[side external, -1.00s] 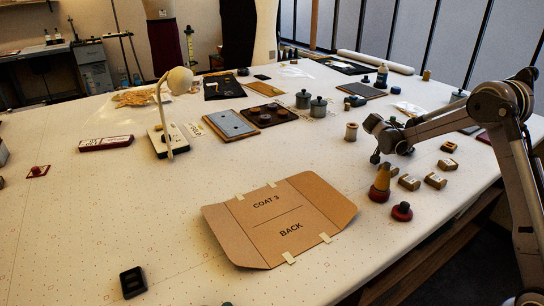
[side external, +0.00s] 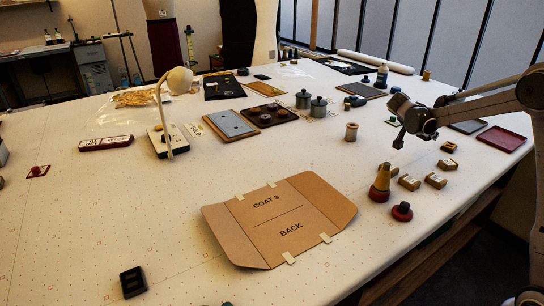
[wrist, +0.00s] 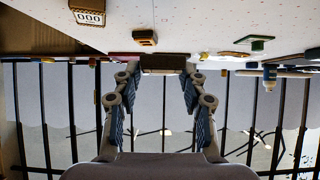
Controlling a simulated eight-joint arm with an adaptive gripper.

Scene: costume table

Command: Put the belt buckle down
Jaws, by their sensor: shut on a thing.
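My gripper (wrist: 163,70) shows in the wrist view with its fingers closed on a dark brown, flat-edged thing, the belt buckle (wrist: 163,62). It is seen edge-on there, so its full shape is hidden. In the side view my gripper (side external: 399,138) hangs above the right part of the white table (side external: 110,215), with a small dark shape at its tip. It is apart from the tabletop. A separate black slotted buckle-like piece (side external: 133,282) lies at the table's front left.
A red tray (side external: 502,139) lies by the right edge. A cardboard pattern (side external: 275,245) covers the front middle.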

